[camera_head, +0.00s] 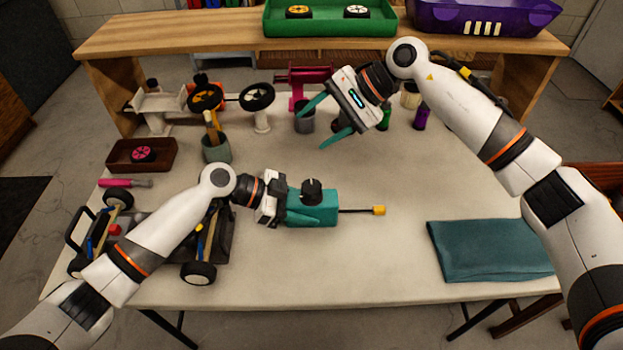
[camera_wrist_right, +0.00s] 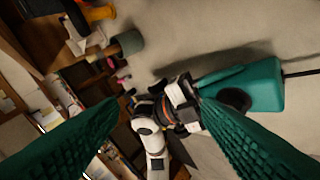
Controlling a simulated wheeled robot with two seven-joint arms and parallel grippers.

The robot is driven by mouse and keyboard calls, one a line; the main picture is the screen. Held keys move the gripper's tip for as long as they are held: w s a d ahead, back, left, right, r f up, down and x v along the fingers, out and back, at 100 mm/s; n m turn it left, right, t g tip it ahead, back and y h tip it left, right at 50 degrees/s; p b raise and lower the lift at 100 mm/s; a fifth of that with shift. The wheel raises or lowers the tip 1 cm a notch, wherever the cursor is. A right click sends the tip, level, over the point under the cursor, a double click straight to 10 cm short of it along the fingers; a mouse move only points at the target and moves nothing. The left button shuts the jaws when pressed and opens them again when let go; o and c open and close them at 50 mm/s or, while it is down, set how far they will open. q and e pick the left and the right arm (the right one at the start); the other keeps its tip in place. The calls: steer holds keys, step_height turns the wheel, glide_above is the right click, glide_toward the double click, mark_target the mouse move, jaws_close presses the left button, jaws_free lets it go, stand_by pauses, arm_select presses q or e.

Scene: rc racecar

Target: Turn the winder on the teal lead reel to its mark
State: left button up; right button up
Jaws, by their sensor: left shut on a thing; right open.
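The teal lead reel (camera_head: 318,213) lies on the white table near its middle. A black winder knob (camera_head: 312,190) stands on its top, and a dark lead with a yellow end (camera_head: 378,210) sticks out to the right. My left gripper (camera_head: 292,205) is shut on the reel's left end. My right gripper (camera_head: 325,121) is open and empty, above the table behind the reel. In the right wrist view the reel (camera_wrist_right: 262,82) is at the right, with the winder (camera_wrist_right: 235,99) partly hidden by a finger. I cannot make out the mark.
A car chassis (camera_head: 200,272) sits at the left, partly under my left arm. A folded teal cloth (camera_head: 490,250) lies at the right. Cups, wheels and a magenta stand (camera_head: 300,76) line the back.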

mark_target(312, 186)
steer(key=s+a+r+n+h, duration=0.2)
steer(key=s+r+n+h, duration=0.2)
steer(key=s+n+h, duration=0.45)
steer(key=shift+t+h, duration=0.3)
steer(key=shift+h, duration=0.25)
steer(key=f, duration=0.8)
steer(key=w+f, duration=0.1)
steer(key=f, duration=0.3)
steer(key=shift+w+d, duration=0.1)
steer(key=shift+d, duration=0.05)
steer(key=c, duration=1)
